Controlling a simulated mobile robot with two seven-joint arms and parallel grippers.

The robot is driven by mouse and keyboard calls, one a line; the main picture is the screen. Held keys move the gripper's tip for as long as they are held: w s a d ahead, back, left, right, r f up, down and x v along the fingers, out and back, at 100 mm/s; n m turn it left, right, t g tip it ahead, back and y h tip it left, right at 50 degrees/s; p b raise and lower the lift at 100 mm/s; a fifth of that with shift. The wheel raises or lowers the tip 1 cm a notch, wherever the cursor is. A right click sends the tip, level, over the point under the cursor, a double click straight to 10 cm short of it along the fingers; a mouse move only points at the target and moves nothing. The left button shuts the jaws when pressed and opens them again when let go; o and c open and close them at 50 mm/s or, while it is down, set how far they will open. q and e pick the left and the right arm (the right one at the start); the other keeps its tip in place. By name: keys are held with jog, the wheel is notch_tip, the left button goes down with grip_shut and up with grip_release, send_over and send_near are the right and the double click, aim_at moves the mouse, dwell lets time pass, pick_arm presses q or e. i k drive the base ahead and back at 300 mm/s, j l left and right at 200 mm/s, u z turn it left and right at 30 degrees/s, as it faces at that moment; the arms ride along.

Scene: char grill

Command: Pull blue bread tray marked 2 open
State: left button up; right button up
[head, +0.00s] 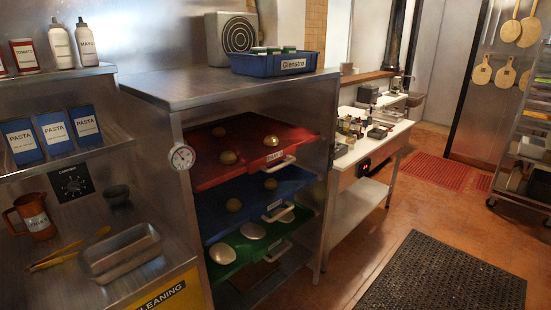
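The blue bread tray (218,219) sits in the middle level of the open-front steel cabinet, below a red tray (215,175) and above a green tray (228,268). It holds round buns. Its pale bar handle (279,214) is on its front edge at the right, with a small white label (273,205) too small to read. The red tray above hides part of the blue tray. The red tray's handle (280,164) and the green tray's handle (278,252) show at their front edges. Neither of my grippers is in view.
A steel counter (150,272) with a metal pan (122,252), tongs and a brown jug (35,216) stands left. A blue crate (272,66) sits on the cabinet. A white table (364,160) stands right of it. Floor in front, with a black mat (445,275), is clear.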

aim_at(215, 222)
jog(key=i+l+u, duration=0.1)
jog(key=i, duration=0.35)
jog(key=i+l+u, duration=0.1)
jog(key=i+l, duration=0.55)
jog(key=i, duration=0.15)
jog(key=u, duration=0.05)
